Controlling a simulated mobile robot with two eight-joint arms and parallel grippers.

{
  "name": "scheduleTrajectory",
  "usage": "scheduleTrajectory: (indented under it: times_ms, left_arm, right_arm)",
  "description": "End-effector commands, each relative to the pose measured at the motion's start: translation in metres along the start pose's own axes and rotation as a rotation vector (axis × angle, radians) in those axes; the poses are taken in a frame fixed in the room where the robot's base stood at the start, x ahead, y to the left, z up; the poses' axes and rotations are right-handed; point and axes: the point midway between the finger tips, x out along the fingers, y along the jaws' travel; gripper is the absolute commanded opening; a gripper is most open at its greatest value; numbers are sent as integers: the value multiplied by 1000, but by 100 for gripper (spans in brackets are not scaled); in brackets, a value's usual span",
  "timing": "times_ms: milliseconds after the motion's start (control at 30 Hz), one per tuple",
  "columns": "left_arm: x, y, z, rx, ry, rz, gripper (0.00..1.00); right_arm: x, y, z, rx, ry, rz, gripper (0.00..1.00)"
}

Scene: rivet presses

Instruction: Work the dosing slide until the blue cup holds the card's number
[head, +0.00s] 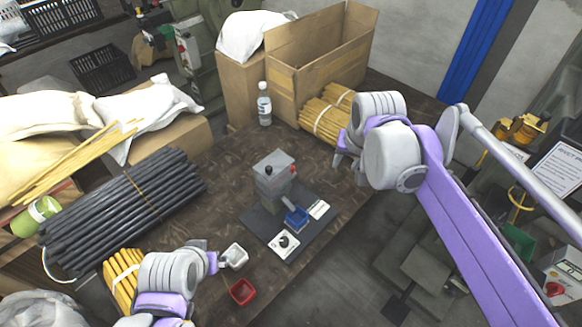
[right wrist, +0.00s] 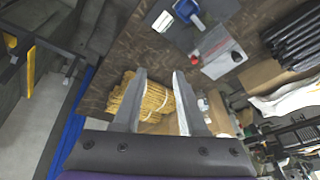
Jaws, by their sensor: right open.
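The grey dosing press (head: 273,172) stands on a dark base plate (head: 262,228) on the table, with a small red part on its side. The blue cup (head: 297,217) sits at its foot; its contents are too small to tell. A small white card (head: 318,209) lies beside the cup. A white plate with a black knob (head: 285,243) is in front. My right gripper (head: 345,160) is open and empty, above the table right of the press; its fingers (right wrist: 160,75) show apart in the right wrist view. My left gripper (head: 217,261) is beside a white cup (head: 234,255); whether it grips it is unclear.
A red cup (head: 242,291) stands near the table's front edge. A clear bottle (head: 264,104), a cardboard box (head: 320,60) and bundled yellow rods (head: 325,118) are behind. Black rods (head: 130,205) lie left. Table around the press is mostly clear.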

Motion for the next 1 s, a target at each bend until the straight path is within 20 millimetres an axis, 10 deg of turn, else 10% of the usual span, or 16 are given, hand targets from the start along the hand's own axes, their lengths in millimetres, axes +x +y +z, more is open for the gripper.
scheduleTrajectory:
  times_ms: [400, 700, 1000]
  left_arm:
    - [22, 0, 32, 0, -31, 0, 100]
    - [34, 0, 46, 0, -43, 0, 100]
    - [38, 0, 50, 0, -47, 0, 100]
  right_arm:
    - [85, -84, -100, 175, -188, 57, 42]
    - [163, -131, -114, 285, -288, 121, 42]
    - [192, -143, -109, 322, -316, 146, 42]
